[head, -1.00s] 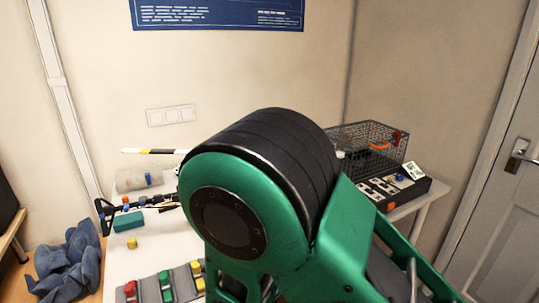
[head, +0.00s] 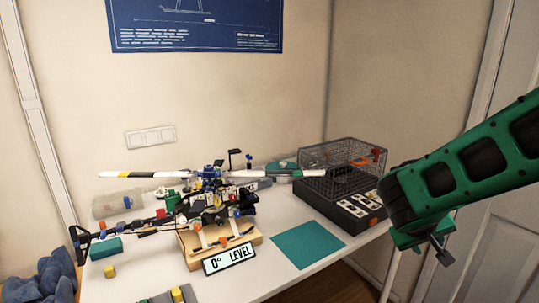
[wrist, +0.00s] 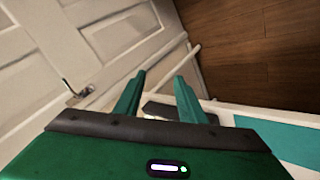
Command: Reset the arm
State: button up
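My green arm reaches in from the right edge in the head view. My gripper (wrist: 160,98) shows in the wrist view with its two teal fingers apart and nothing between them. In the head view the gripper (head: 440,248) hangs off the right side of the table, in front of the door.
The white table (head: 275,280) carries a teal mat (head: 308,244), a black box with a wire cage (head: 340,185), a clear container (head: 120,204), a teal block (head: 105,247) and a yellow block (head: 110,271). A door (wrist: 60,50) and wooden floor (wrist: 255,40) lie beyond the gripper.

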jog(key=s+d+m+g+y, duration=0.3)
jog(key=s+d+m, duration=0.1)
jog(key=s, duration=0.8)
jog(key=s+a+r+m+g+y, duration=0.1)
jog(key=s+a+y, duration=0.1)
jog(key=s, duration=0.5)
jog(key=s+a+r+m+g+y, duration=0.1)
jog(key=s+a+y, duration=0.1)
jog(key=s, duration=0.5)
jog(key=shift+w+f, duration=0.25)
jog(key=shift+w, duration=0.3)
